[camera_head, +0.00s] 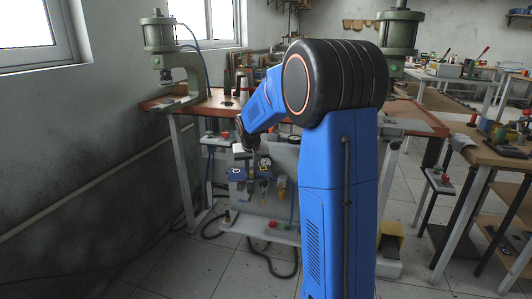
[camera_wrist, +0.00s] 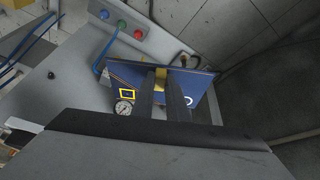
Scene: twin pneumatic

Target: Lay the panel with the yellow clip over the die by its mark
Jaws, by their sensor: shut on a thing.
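In the wrist view, a dark blue panel (camera_wrist: 200,80) with light edges lies ahead of my gripper (camera_wrist: 163,82). The fingers are shut on its small yellow clip (camera_wrist: 160,73). The panel's face carries a yellow square outline (camera_wrist: 126,93) on the left and a white ring (camera_wrist: 188,101) on the right; the fingers hide its middle. In the head view, dark blue with a white ring (camera_head: 237,174) shows below my wrist, in front of the grey unit under the bench. I cannot make out the die or its mark in either view.
A green press (camera_head: 172,65) stands on the left of the brown bench (camera_head: 160,103); another press (camera_head: 398,35) shows behind my arm. A pressure gauge (camera_wrist: 123,107) is close beside the panel. A grey console with coloured buttons (camera_wrist: 122,25) and hoses (camera_head: 275,265) are nearby.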

